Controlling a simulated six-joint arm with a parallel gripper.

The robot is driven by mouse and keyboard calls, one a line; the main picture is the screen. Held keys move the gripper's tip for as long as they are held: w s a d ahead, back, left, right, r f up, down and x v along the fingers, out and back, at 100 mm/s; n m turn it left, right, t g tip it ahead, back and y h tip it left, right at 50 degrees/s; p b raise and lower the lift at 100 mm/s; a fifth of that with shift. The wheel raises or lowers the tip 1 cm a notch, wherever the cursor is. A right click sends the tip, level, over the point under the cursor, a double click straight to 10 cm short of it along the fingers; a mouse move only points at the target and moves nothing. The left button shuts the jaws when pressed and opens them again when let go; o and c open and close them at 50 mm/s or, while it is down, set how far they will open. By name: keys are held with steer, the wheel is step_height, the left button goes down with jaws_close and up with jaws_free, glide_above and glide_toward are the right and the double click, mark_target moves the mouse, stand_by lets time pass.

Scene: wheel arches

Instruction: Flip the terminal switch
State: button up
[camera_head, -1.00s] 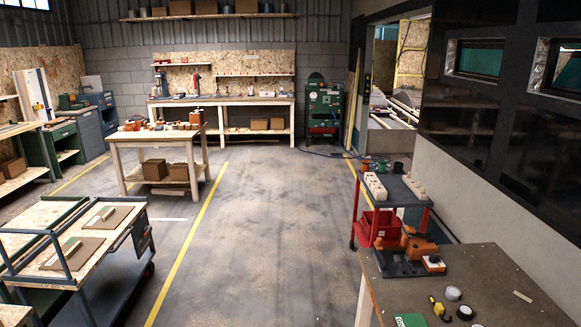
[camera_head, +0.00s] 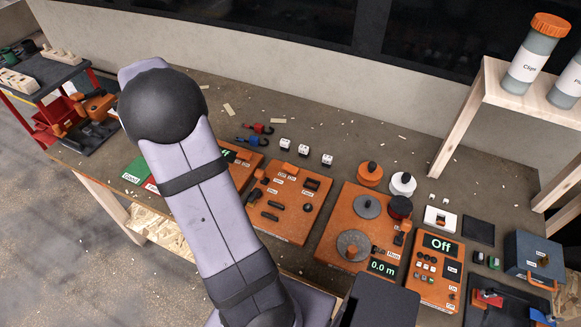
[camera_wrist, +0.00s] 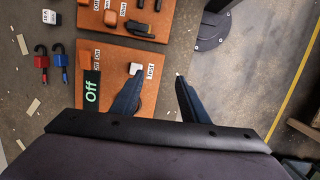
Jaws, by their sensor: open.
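An orange board (camera_wrist: 128,66) with a green "Off" display (camera_wrist: 91,88), a white button or switch cap (camera_wrist: 135,69) and a "Test" label lies below my gripper in the wrist view. My gripper (camera_wrist: 154,88) is open and empty, its left finger over this board beside the white cap and its right finger past the board's edge. Part of the same board (camera_head: 246,158) shows in the head view, mostly hidden behind my arm. A second orange board (camera_head: 288,205) with black switches lies beside it. Which control is the terminal switch, I cannot tell. My gripper is hidden in the head view.
An orange board with a dial and knobs (camera_head: 335,228) and another with an "Off" display (camera_head: 440,246) lie to the right. A shelf with jars (camera_head: 528,55) stands at the right.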

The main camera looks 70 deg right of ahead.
steer(key=s+d+f+g+b, duration=0.1)
steer(key=s+d+f, duration=0.15)
steer(key=d, duration=0.45)
steer(key=s+d+f+b, duration=0.1)
steer(key=s+d, duration=0.2)
steer(key=d, duration=0.5)
steer(key=g+y, duration=0.1)
glide_toward(295, 170)
steer(key=shift+d+m+b, duration=0.1)
steer(key=shift+m+b, duration=0.2)
steer(key=shift+b, duration=0.05)
steer(key=shift+p+x, duration=1.1)
steer(key=shift+x, duration=2.6)
